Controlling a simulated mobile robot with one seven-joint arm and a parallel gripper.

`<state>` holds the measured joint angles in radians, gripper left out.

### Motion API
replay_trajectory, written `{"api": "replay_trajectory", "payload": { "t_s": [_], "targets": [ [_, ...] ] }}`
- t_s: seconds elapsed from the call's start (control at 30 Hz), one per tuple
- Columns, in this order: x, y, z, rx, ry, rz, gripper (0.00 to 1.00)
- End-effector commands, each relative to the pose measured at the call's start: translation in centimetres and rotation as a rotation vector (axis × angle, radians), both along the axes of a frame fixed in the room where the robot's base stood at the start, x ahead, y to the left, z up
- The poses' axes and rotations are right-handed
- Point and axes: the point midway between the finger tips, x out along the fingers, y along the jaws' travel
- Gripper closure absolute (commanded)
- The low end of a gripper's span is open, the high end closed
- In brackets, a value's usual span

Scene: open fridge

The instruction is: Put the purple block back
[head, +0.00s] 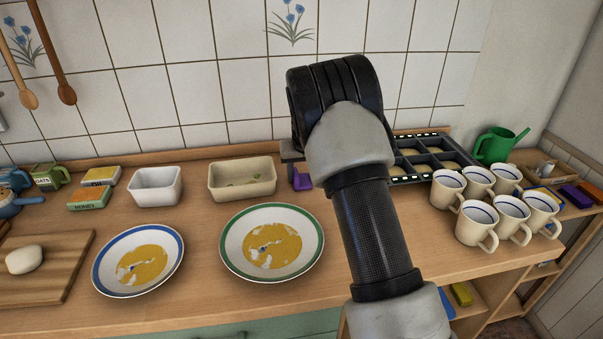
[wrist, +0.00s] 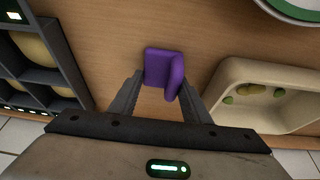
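A small purple block (head: 302,180) stands on the wooden counter near the back wall in the head view, partly hidden by my arm. In the wrist view the purple block (wrist: 162,70) looks L-shaped, with a flat face and a raised part on its right. My gripper (wrist: 160,82) is open, with one fingertip at each side of the block. A thin gap shows at the left finger; at the right finger I cannot tell whether it touches. In the head view my arm hides the fingers.
A beige dish (head: 243,180) stands left of the block, and a dark compartment tray (head: 425,178) lies to the right. Several mugs (head: 478,222) stand farther right. Two plates (head: 272,283) (head: 100,268) lie in front. Another purple item (head: 573,195) lies at the far right.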

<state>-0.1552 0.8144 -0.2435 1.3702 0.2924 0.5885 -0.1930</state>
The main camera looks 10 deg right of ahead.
Motion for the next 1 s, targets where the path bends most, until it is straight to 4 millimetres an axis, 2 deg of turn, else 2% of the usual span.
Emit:
{"api": "replay_trajectory", "payload": {
  "t_s": [0.03,0.1,0.37,0.5,0.67,1.0],
  "targets": [
    [0.0,0.0,0.0,0.000,0.000,0.000,0.50],
    [0.0,0.0,0.0,0.000,0.000,0.000,0.38],
    [0.0,0.0,0.0,0.000,0.000,0.000,0.38],
    [-0.1,0.0,0.8,0.001,-0.001,0.000,0.38],
    [-1.1,0.1,3.3,0.001,-0.003,0.000,0.38],
    [-3.8,0.1,9.6,0.000,-0.003,0.000,0.38]
  ]
}}
